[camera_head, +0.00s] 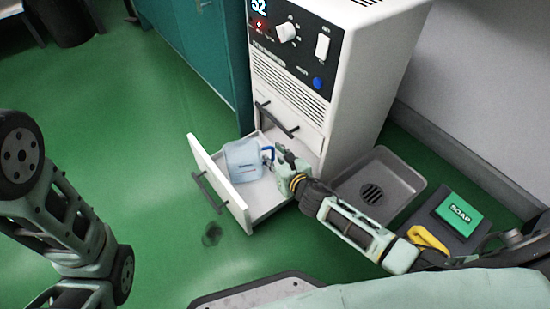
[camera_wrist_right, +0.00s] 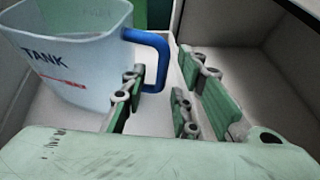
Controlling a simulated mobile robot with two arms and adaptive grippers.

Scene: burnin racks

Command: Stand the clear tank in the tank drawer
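The clear tank (camera_head: 243,161), pale blue and see-through with a blue handle, is inside the open white tank drawer (camera_head: 262,203) at the bottom of the white cabinet. It looks upright, rim up, near the drawer's front. In the right wrist view the tank (camera_wrist_right: 70,65) shows its TANK label, with the handle toward my gripper. My right gripper (camera_head: 281,158) reaches into the drawer beside the handle. In the wrist view its fingers (camera_wrist_right: 165,100) are apart, with no visible grip on the handle. The tank's base is partly hidden. My left gripper is out of view.
The cabinet (camera_head: 350,80) has a closed upper drawer and a control panel.

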